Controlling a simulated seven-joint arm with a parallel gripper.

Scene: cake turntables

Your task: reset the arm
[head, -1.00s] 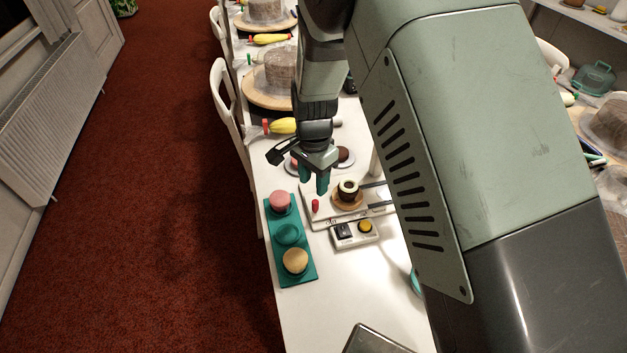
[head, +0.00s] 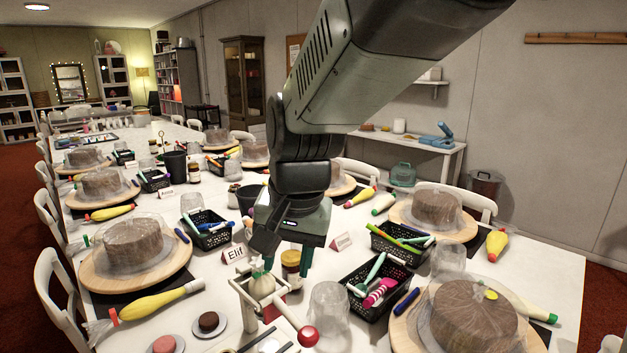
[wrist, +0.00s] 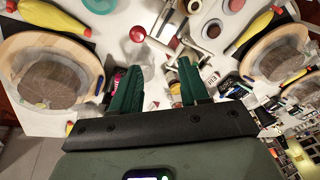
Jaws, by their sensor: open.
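My gripper (head: 289,262) hangs over the long white table in the head view, its green fingers pointing down and spread apart. In the wrist view, the two green fingers (wrist: 158,82) are also apart, with no held thing visible between them. I cannot tell how far the fingertips are from these things.
Wrapped cakes on wooden turntables stand left (head: 132,242) and right (head: 467,317). A black basket of tools (head: 380,285), an upturned clear cup (head: 329,312) and a red-knobbed lever (head: 307,336) are close by. A name card (head: 240,254) reads "Elif". Space above the table is open.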

